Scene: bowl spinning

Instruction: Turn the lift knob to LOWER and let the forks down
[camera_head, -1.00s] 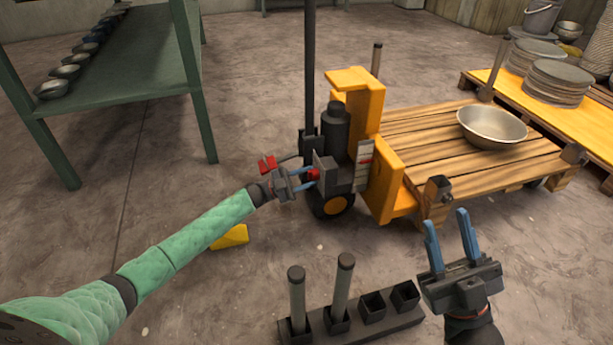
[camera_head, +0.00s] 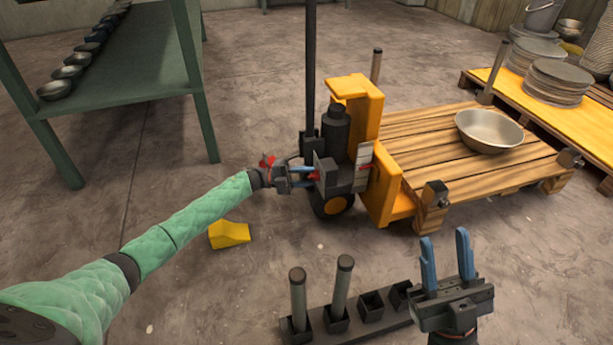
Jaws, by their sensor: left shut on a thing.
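The yellow-and-black pallet truck (camera_head: 365,110) stands in the middle with a dark control box (camera_head: 342,176) on its near side. My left gripper (camera_head: 312,173) is at the left face of that box, shut on the small red lift knob (camera_head: 315,176), which its fingers partly hide. A pale plate (camera_head: 364,154) beside the box has a thin red pointer; its lettering is too small to read. The forks are hidden under the wooden pallet (camera_head: 440,165), which carries a metal bowl (camera_head: 489,130). My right gripper (camera_head: 446,255) is open and empty in front of the pallet.
A dark rack (camera_head: 375,327) with two upright grey posts stands at the bottom middle. A yellow wedge (camera_head: 229,234) lies on the floor beside my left arm. A green table (camera_head: 130,75) with several bowls is at left; a second pallet (camera_head: 540,95) with stacked plates is at right.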

